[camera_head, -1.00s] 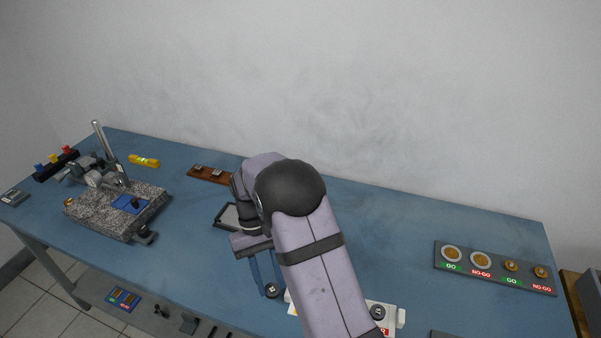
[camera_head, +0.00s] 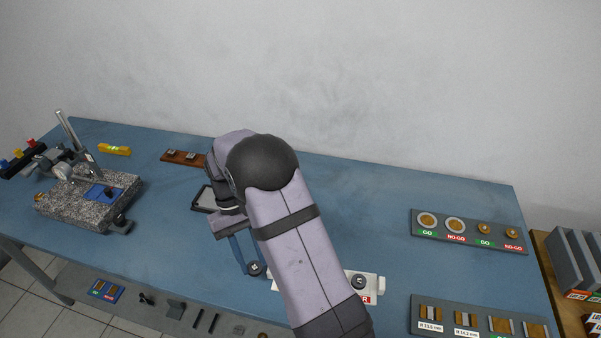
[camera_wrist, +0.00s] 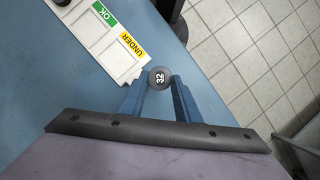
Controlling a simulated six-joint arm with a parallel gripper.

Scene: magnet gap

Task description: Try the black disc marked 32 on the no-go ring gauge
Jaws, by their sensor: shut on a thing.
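The black disc marked 32 (camera_wrist: 160,77) is between the fingertips of my gripper (camera_wrist: 161,86), its number facing the wrist camera. My gripper is shut on it. In the head view the disc (camera_head: 254,268) shows at the tips of my blue fingers, near the front edge of the table. The no-go ring gauge (camera_head: 455,225) is the second large ring on the grey gauge board at the right, above a red NO-GO label. My gripper is well to the left of it and apart from it.
A white sorting board (camera_wrist: 95,30) with OK and UNDER labels lies beside my gripper; my arm partly hides it in the head view. Another dark disc (camera_head: 360,282) sits on its right part. A go ring (camera_head: 428,219) adjoins the no-go ring. The table's middle right (camera_head: 360,215) is clear.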

